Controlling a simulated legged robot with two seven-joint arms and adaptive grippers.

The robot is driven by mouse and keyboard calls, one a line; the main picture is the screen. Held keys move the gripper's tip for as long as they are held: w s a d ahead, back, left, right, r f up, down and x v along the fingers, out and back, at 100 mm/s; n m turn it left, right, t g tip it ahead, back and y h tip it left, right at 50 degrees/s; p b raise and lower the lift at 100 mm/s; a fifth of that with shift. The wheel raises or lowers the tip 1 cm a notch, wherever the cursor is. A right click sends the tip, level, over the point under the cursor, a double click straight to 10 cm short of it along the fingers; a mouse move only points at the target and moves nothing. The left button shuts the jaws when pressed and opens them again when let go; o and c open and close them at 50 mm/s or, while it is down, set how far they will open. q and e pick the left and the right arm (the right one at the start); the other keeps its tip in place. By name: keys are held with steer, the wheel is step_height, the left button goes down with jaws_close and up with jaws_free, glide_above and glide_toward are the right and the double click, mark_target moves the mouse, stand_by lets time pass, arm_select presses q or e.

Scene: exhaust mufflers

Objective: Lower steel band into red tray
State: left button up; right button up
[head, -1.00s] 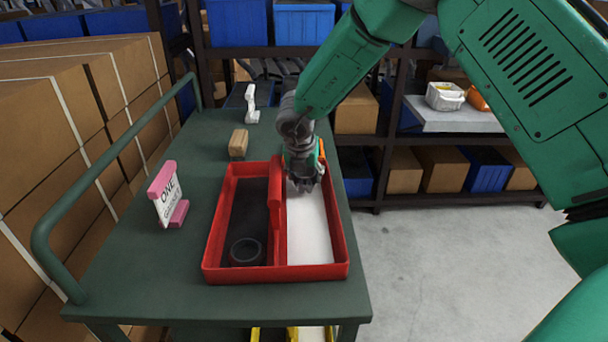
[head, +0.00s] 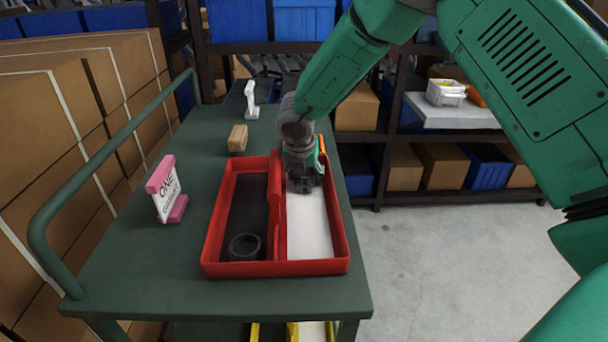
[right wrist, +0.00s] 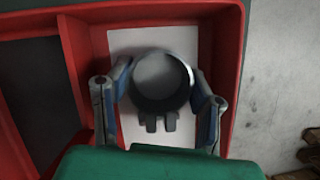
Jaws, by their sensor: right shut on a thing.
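The red tray (head: 212,234) sits on the green cart, split into a dark-floored left compartment and a white-floored right one. My right gripper (head: 303,184) points down over the far part of the white-floored side. In the right wrist view, my right gripper (right wrist: 162,88) is shut on a dark round steel band (right wrist: 161,104), a finger on each side. The white floor shows behind the band; I cannot tell whether they touch. In the head view the gripper mostly hides this band. Another dark ring (head: 245,246) lies in the near end of the left compartment. My left gripper is out of view.
A red divider (head: 275,210) runs between the compartments. On the cart (head: 130,260), left of the tray, stand a pink-and-white sign (head: 167,190), a tan block (head: 237,139) and a white item (head: 251,100). The cart's rail (head: 120,145) runs along the left.

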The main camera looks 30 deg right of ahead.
steer(key=o, duration=1.3)
